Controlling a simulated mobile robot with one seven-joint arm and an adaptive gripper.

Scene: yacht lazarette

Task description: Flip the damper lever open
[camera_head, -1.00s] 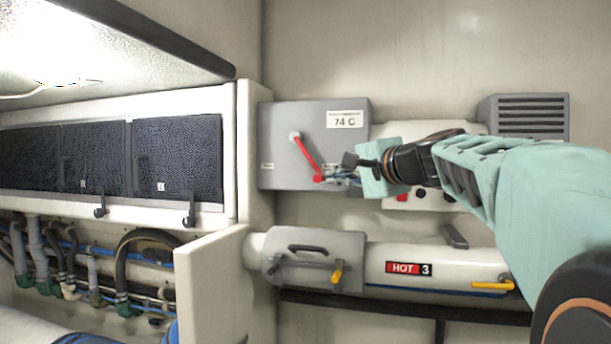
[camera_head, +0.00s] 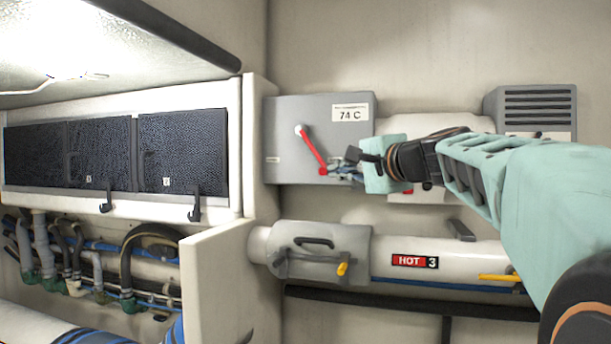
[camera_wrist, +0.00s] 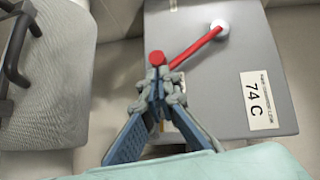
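A red lever (camera_head: 312,150) is mounted on the grey box (camera_head: 284,172) marked "74 C". It runs from a white pivot down and right to a round red knob (camera_head: 323,171). In the wrist view the lever (camera_wrist: 194,48) leads from the pivot to the knob (camera_wrist: 157,59). My gripper (camera_head: 334,172) is right at the knob, in front of the box. In the wrist view my gripper's fingertips (camera_wrist: 157,82) are drawn together just below the knob, touching or nearly so. No clear grip on the knob shows.
Below runs a white pipe (camera_head: 465,252) labelled "HOT 3", with a grey clamp cover (camera_head: 350,240) and yellow handles (camera_head: 342,269). A vented grey box (camera_head: 537,108) is at right. A white partition (camera_head: 215,290) and dark panels (camera_head: 183,150) lie left.

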